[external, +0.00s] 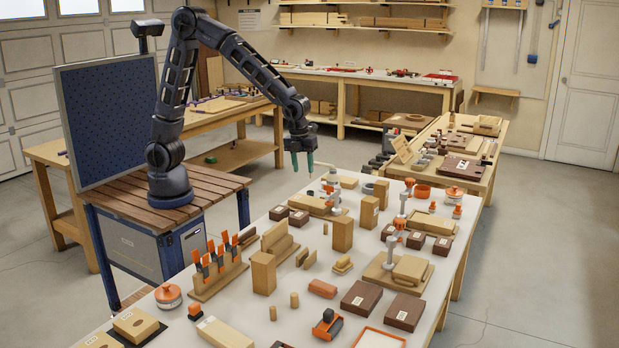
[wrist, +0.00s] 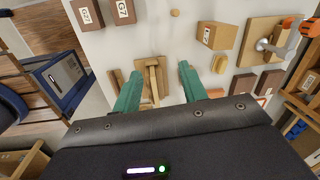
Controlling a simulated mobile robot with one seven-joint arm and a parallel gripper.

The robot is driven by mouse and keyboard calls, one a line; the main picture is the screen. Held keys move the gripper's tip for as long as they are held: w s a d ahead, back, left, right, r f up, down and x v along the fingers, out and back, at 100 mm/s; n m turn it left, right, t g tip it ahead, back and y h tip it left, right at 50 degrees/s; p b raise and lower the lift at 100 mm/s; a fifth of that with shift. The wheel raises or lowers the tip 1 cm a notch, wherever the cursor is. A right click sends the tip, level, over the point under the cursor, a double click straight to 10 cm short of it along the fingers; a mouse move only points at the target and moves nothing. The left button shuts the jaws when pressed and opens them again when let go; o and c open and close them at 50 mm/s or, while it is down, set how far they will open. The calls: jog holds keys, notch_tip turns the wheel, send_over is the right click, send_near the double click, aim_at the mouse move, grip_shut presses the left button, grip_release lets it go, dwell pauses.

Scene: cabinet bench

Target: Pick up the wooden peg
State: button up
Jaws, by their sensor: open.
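Several small upright wooden pegs stand on the white bench: one (external: 325,228) beside the small dark boxes, and two more, a peg (external: 294,299) and a peg (external: 273,313), nearer the front. I cannot tell which one the task names. In the wrist view a small round peg (wrist: 175,12) shows at the top edge, beyond the fingertips. My gripper (external: 303,163) hangs well above the bench, pointing down. In the wrist view its green fingers (wrist: 160,75) are apart with nothing held; a stepped wooden block (wrist: 152,77) shows below, between them.
Dark labelled boxes (wrist: 123,10) and a tall wooden block (wrist: 218,40) stand around the peg. A rack of orange-handled tools (external: 218,272), a clamp on a board (external: 396,272) and a wooden block (external: 263,273) crowd the bench. Bare white surface lies between them.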

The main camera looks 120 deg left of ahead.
aim_at(326, 224)
jog(key=w+a+f+m, duration=0.1)
jog(key=w+a+f, duration=0.1)
jog(key=f, duration=0.4)
jog(key=w+a+f+m, duration=0.1)
jog(key=w+f+m, duration=0.1)
jog(key=f, duration=0.5)
jog(key=w+a+f+m+g, duration=0.1)
jog(key=w+a+f+m, duration=0.1)
jog(key=f, duration=0.5)
jog(key=shift+w+a+h, duration=0.3)
jog(key=shift+w+a, duration=0.05)
jog(key=shift+w, duration=0.15)
jog(key=shift+d+f, duration=0.15)
jog(key=shift+f, duration=1.15)
jog(key=shift+d+f, duration=0.1)
jog(key=shift+f, duration=1.2)
grip_shut()
